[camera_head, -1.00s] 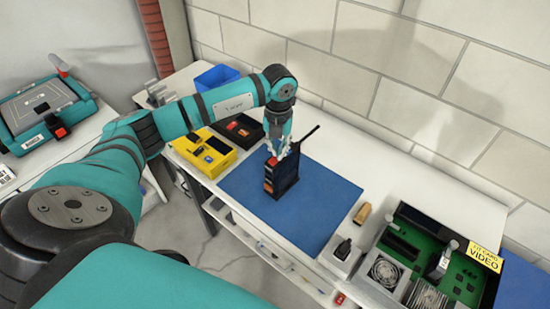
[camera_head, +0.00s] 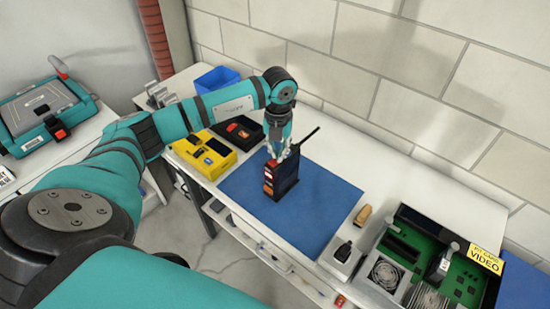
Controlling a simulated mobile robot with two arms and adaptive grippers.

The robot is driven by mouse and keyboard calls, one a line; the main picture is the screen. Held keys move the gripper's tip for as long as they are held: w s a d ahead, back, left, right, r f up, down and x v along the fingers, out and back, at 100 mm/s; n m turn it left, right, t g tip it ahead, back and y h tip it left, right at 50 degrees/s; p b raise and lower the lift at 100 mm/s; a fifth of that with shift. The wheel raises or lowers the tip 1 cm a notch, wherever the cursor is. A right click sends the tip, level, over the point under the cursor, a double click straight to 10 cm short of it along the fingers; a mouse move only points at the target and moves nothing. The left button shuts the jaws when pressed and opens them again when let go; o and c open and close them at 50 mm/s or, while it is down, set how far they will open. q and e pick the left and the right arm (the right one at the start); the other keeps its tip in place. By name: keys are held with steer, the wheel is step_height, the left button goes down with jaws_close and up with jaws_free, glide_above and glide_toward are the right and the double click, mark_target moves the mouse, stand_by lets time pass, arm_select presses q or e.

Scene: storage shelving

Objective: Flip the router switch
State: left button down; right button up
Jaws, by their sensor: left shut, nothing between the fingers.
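The router (camera_head: 284,178) is a dark upright box with an antenna, standing on the blue mat (camera_head: 318,208) on the white bench. Its left face has orange-red parts, and a red switch (camera_head: 271,164) shows near its top. My left gripper (camera_head: 276,158) points down at the top of the router, with its shut fingers at or very near the red switch. I cannot tell whether they touch it. The fingers hold nothing. My right gripper is out of view.
A yellow box (camera_head: 204,157), a dark box with red parts (camera_head: 239,131) and a blue bin (camera_head: 217,78) stand left of the mat. A wall rises behind.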

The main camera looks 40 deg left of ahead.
arm_select(q)
steer(key=shift+r+p, duration=1.85)
steer(key=shift+r, duration=1.3)
